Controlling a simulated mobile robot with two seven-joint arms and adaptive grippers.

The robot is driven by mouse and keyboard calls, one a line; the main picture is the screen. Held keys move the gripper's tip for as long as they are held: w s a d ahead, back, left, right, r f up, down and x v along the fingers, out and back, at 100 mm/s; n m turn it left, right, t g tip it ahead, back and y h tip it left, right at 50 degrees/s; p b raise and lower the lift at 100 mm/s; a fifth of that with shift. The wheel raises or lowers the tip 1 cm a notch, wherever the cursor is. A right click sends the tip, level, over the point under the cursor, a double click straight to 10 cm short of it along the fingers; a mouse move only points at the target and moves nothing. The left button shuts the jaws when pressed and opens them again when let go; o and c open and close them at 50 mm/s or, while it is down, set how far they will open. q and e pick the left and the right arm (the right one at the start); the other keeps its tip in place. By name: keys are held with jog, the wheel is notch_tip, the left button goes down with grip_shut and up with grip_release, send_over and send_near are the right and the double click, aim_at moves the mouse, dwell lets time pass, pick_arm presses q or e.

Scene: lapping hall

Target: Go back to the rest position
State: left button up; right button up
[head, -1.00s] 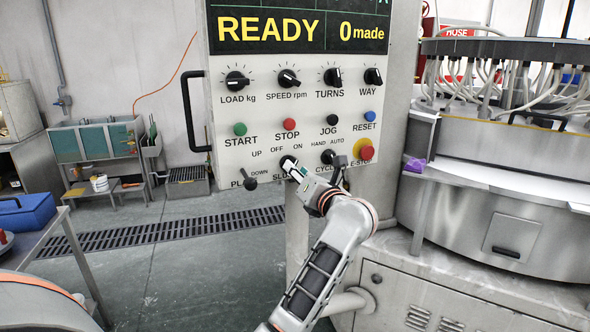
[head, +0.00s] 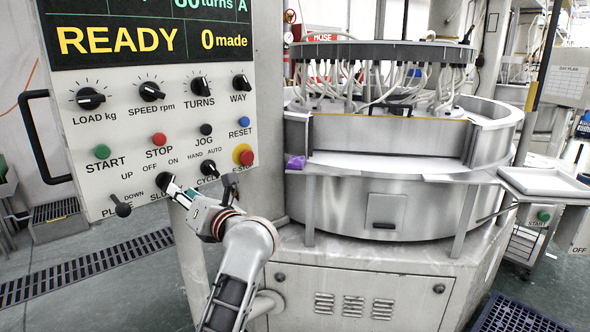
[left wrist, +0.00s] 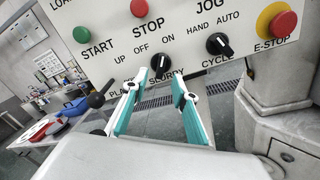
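My left gripper (head: 182,193) is in front of the lower edge of the control panel (head: 75,140), near the black SLURRY switch. In the left wrist view the two teal-lined fingers of the left gripper (left wrist: 157,78) stand apart with nothing between them. The SLURRY switch (left wrist: 160,65) shows past the gap between the tips, its pointer roughly upright. I cannot tell whether a fingertip touches the switch; in the head view the gripper partly hides the label. My right gripper is in neither view.
The CYCLE switch (head: 209,169) and the red E-STOP button (head: 246,157) are close to the gripper's right. A black lever (head: 122,206) hangs at its left. The round lapping machine (head: 390,190) fills the right. A white tray (head: 545,183) stands beside it.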

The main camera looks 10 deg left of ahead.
pick_arm(q)
jog(key=s+d+f+m+t+h, duration=0.35)
jog(key=d+f+m+h, duration=0.35)
jog(key=m, duration=0.5)
jog(key=s+d+f+m+t+h, duration=0.35)
jog(key=f+m, duration=0.45)
jog(key=m, duration=0.4)
jog(key=s+d+f+m+t+h, duration=0.35)
jog(key=d+f+m+h, duration=0.35)
jog(key=m, duration=0.5)
jog(key=s+a+f+m+g, duration=0.1)
jog(key=s+f+m+g, duration=0.3)
jog(key=s+f, duration=0.5)
jog(key=s+a+f+m+g, duration=0.1)
jog(key=s+f+m+g, duration=0.4)
jog(key=s+f, duration=0.5)
notch_tip(320, 180, down, 7)
jog(key=shift+f+g, duration=0.1)
jog(key=shift+g, duration=0.35)
